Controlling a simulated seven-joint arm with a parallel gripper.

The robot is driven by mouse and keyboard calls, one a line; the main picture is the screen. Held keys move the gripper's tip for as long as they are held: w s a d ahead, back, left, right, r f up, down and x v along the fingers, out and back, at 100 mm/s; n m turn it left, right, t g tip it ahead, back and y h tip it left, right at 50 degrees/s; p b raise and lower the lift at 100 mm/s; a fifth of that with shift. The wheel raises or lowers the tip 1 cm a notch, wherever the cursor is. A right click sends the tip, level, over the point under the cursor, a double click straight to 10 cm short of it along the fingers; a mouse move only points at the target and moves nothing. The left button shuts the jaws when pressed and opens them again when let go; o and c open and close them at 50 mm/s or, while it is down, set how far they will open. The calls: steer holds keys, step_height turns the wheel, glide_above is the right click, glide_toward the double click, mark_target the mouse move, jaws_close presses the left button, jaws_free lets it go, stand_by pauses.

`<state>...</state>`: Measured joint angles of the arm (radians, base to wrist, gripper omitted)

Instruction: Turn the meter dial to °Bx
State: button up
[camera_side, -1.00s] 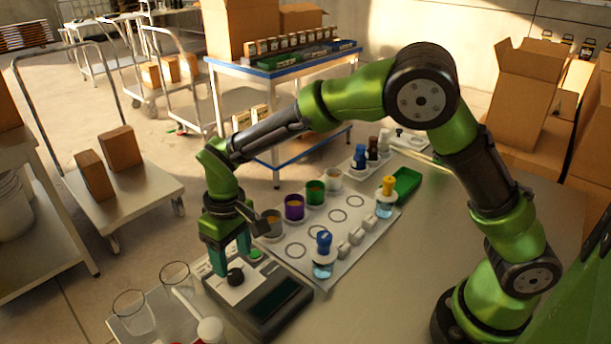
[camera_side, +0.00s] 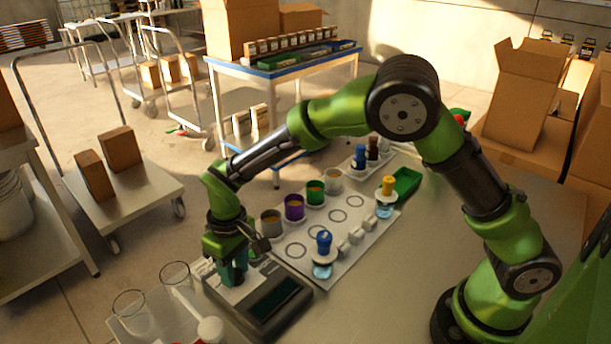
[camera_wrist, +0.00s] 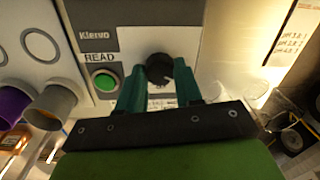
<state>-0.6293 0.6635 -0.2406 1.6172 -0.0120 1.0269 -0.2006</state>
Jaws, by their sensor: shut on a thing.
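The meter (camera_side: 262,302) is a dark grey box with a screen, at the front of the bench in the side view. Its black round dial (camera_wrist: 160,70) with a pale pointer mark shows in the wrist view on a white panel. My gripper (camera_wrist: 160,88) has its two teal fingers on either side of the dial and is shut on it. In the side view my gripper (camera_side: 234,275) is down at the meter and hides the dial. The dial's printed labels are mostly covered by the fingers, and I cannot read which unit the pointer marks.
A green READ button (camera_wrist: 106,82) sits left of the dial in the wrist view. Glass beakers (camera_side: 130,308) stand left of the meter. A white tray (camera_side: 318,262) with coloured cups and capped bottles lies behind and to its right.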

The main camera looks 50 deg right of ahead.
mark_target(240, 273)
steer(key=shift+m, duration=0.3)
steer(key=m, duration=0.5)
steer(key=shift+r, duration=0.1)
steer(key=m, duration=0.6)
steer(key=shift+t, duration=0.3)
stand_by(0.4)
steer(key=o, duration=1)
steer(key=shift+s, duration=0.1)
steer(key=shift+o, duration=0.2)
step_height(240, 273, up, 17)
steer(key=shift+s+d, duration=0.3)
steer(key=shift+s, duration=0.05)
